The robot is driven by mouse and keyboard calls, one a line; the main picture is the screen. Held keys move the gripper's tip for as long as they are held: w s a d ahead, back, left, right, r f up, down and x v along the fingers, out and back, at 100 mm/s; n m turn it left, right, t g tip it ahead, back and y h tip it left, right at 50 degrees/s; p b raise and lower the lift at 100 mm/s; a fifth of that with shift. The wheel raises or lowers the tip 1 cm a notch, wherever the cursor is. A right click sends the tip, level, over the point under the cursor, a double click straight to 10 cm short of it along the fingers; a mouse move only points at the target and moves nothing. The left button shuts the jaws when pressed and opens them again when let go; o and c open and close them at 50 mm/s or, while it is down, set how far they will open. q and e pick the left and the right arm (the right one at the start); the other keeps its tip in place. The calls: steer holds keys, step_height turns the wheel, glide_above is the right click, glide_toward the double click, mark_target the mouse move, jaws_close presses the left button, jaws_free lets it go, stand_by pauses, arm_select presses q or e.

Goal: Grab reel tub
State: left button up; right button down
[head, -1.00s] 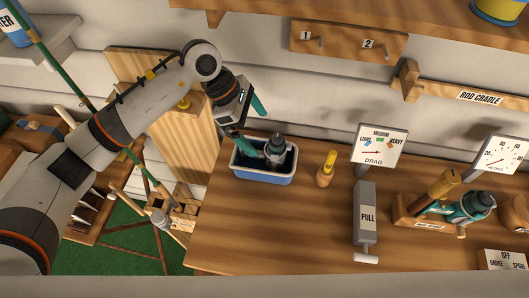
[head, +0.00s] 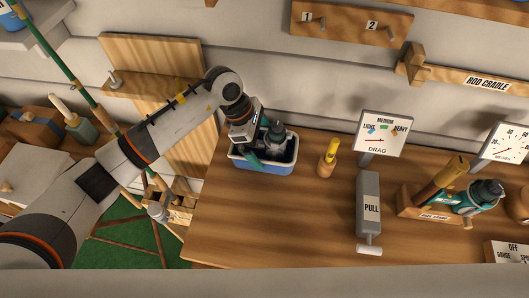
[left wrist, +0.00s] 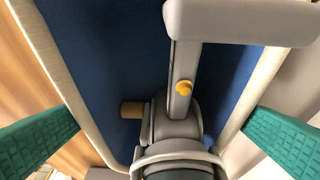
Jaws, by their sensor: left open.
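The reel tub (head: 268,167) is a small blue tub with a pale rim, standing at the left end of the wooden bench. A dark grey reel (head: 275,134) sits in it; the left wrist view shows the reel (left wrist: 180,125) with a yellow knob against the blue inside. My left gripper (head: 256,147) is open, low over the tub's left part. In the left wrist view its teal fingers (left wrist: 162,125) are spread apart, one near each long rim. I cannot tell whether they touch the tub. My right gripper is not in view.
A small wooden piece with a yellow top (head: 328,158) stands just right of the tub. Further right are the drag sign (head: 381,134), the grey PULL lever (head: 369,208) and a wooden stand with a teal reel (head: 480,195). The bench front is clear.

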arm_select(q)
steer(key=shift+d+f, duration=0.25)
steer(key=shift+f, duration=0.25)
steer(key=shift+r, duration=0.1)
steer(key=c, duration=0.6)
